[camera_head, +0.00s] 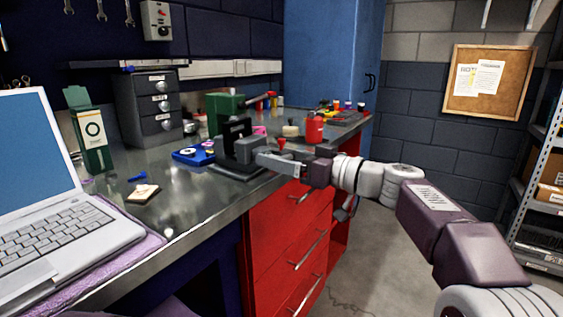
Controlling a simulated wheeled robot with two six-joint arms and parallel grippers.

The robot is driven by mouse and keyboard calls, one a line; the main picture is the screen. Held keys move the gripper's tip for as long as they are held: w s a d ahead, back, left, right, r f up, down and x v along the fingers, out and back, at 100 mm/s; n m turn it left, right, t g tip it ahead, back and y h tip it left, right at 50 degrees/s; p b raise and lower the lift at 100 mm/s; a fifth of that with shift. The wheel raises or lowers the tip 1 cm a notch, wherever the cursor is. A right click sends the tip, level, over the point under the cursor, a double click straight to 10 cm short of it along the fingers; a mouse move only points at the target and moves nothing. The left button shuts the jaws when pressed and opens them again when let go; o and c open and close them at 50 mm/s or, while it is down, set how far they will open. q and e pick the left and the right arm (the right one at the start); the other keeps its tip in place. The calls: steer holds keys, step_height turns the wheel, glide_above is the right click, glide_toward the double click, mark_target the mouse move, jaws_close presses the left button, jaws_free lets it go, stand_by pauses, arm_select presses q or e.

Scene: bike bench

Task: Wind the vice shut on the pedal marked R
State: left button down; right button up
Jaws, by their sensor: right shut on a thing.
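My right gripper (254,154) reaches in from the right and is shut at the front of the vice. What it grips is mostly hidden by its fingers; its place fits the vice's handle. A small red knob (281,143) shows just above the gripper.
A blue tray (194,155) lies left of the vice. A laptop (65,205), a green box (90,138) and a grey drawer unit (150,105) stand further left. A red can (314,128) stands behind my right wrist. Red drawers (285,235) are below.

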steer(key=shift+f+m+b, duration=0.15)
steer(key=shift+m+b, duration=0.3)
steer(key=shift+m, duration=0.75)
steer(key=shift+w+m+b, duration=0.1)
steer(key=shift+m+b, duration=0.25)
steer(key=shift+m, duration=1.05)
steer(key=o, duration=1.4)
steer(key=shift+d, duration=0.1)
steer(key=shift+c, duration=0.2)
steer(key=v, duration=0.9)
steer(key=shift+p, duration=0.4)
